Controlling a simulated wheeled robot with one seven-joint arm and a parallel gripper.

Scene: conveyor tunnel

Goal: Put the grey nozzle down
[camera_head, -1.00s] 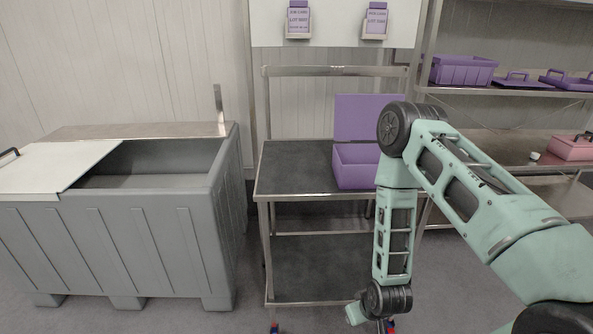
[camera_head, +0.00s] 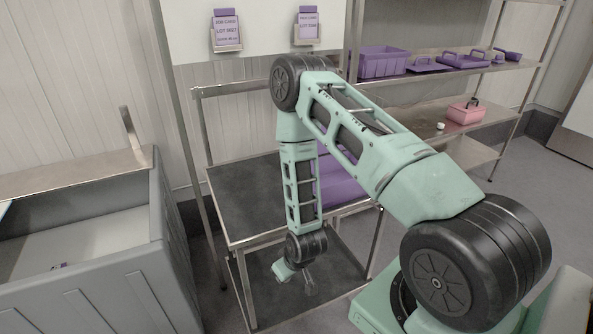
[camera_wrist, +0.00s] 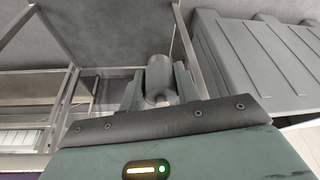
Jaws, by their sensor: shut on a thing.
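The grey nozzle (camera_wrist: 159,78) is a short grey cylinder with a round, hollow-looking end. In the wrist view it sits between the two fingers of my gripper (camera_wrist: 160,88), which is shut on it. In the head view my gripper (camera_head: 308,281) hangs low at the end of the arm, in front of the steel cart. The nozzle is too small or hidden to make out there. The cart has a dark top (camera_head: 250,200) and a dark lower shelf (camera_head: 335,262). I cannot tell the gripper's height over the lower shelf.
A purple box (camera_head: 340,182) stands on the cart top, partly behind my arm. A large grey bin (camera_head: 110,275) stands open at left. At right, a steel rack holds purple trays (camera_head: 383,62) and a pink box (camera_head: 466,111). The cart top's left part is clear.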

